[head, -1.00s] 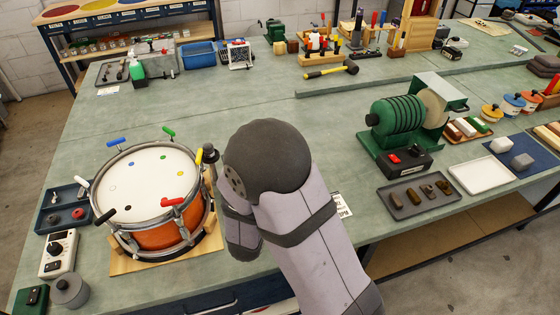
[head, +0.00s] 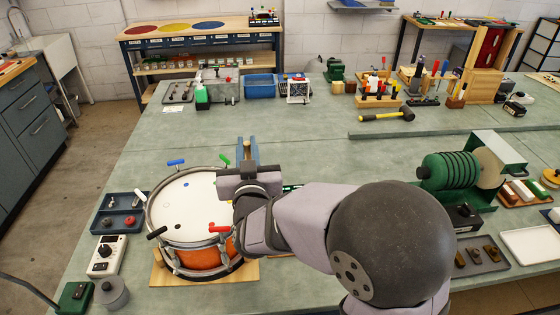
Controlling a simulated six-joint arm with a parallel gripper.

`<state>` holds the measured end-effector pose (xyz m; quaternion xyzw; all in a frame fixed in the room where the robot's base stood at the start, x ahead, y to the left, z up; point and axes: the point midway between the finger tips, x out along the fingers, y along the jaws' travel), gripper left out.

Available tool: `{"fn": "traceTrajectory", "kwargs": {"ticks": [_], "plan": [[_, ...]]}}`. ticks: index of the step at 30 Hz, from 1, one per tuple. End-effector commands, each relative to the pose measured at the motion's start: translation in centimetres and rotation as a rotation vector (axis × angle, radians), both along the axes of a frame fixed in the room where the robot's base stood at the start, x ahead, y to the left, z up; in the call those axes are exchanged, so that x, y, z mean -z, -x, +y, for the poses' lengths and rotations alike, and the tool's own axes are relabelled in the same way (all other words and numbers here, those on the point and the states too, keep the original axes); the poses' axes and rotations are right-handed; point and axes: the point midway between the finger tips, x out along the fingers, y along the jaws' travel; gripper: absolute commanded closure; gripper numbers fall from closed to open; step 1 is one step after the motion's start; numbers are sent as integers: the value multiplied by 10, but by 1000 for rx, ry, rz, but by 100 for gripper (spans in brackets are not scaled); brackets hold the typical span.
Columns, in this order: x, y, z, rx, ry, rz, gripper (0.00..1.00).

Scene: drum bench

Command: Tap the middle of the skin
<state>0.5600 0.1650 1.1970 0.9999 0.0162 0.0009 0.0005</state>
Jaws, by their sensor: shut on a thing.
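The drum stands at the left front of the bench in the head view, with an orange shell (head: 203,258), a metal hoop and a white skin (head: 185,200). Coloured dots mark the skin. Blue (head: 176,162), green (head: 223,160), red (head: 219,229) and black (head: 157,232) handles sit round the rim. My gripper (head: 247,150) is at the drum's right far side, its fingers pointing away from the camera. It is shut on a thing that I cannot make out. My wrist and arm hide the skin's right edge and the yellow handle. I cannot tell the gripper's height above the skin.
A wooden board (head: 177,276) lies under the drum. A blue tray (head: 118,223), a white control box (head: 106,256) and a grey pot (head: 111,291) stand to its left. A green motor machine (head: 452,175) stands at the right. The bench beyond the drum is mostly clear.

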Motion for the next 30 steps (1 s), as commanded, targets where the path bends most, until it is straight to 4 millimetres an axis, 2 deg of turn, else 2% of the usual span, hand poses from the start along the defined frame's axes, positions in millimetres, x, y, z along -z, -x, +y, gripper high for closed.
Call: {"fn": "traceTrajectory", "kwargs": {"ticks": [3,9,24,30], "plan": [[-19,1,24,-70,-1,-2,100],[-32,0,68,-146,2,3,100],[15,-7,132,-116,3,3,100],[28,-5,147,-123,1,2,100]]}}
